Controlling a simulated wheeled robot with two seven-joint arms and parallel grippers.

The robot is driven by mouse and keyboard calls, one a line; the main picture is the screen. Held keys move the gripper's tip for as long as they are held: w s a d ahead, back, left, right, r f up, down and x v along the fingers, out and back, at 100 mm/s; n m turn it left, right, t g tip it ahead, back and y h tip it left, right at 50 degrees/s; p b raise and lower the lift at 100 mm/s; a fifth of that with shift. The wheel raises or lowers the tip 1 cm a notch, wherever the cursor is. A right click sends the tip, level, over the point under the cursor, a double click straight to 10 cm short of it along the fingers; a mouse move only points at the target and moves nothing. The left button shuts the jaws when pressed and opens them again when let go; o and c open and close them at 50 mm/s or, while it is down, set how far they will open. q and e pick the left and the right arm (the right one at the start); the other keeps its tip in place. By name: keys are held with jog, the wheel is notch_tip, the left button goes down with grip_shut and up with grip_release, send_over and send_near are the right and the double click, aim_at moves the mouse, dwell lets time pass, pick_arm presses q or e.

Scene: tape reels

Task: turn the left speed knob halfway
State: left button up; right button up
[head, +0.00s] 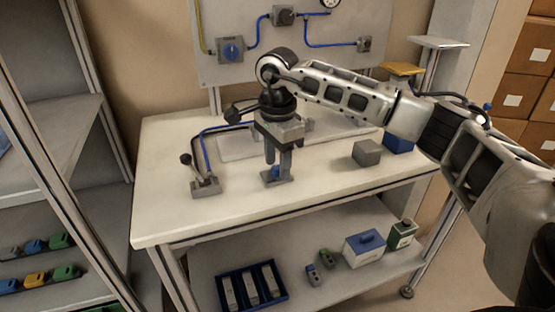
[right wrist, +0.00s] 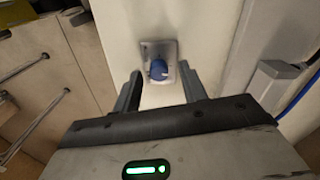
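A blue knob (head: 275,171) on a small grey base plate (head: 284,179) sits on the white workbench near its front middle. My right gripper (head: 277,160) points down over it, fingers apart. In the right wrist view the blue knob (right wrist: 158,69) with a light mark shows between the open fingertips of my right gripper (right wrist: 160,78); I cannot tell whether they touch it. Another blue knob (head: 231,50) is on a grey box on the upright panel. No label shows which one is the left speed knob. My left gripper is not in view.
A lever switch (head: 205,185) with a blue cable stands left on the workbench (head: 165,215). A grey block (head: 367,152) and a blue block (head: 398,143) lie to the right. The lower shelf holds a blue tray (head: 225,295) and boxes. The bench front is clear.

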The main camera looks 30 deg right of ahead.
aim_at(277, 167)
pick_arm(q)
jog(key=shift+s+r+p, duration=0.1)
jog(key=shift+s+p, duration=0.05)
jog(key=shift+p, duration=0.4)
pick_arm(e)
notch_tip(277, 167, up, 16)
jog(key=shift+f, duration=0.1)
dwell(0.4)
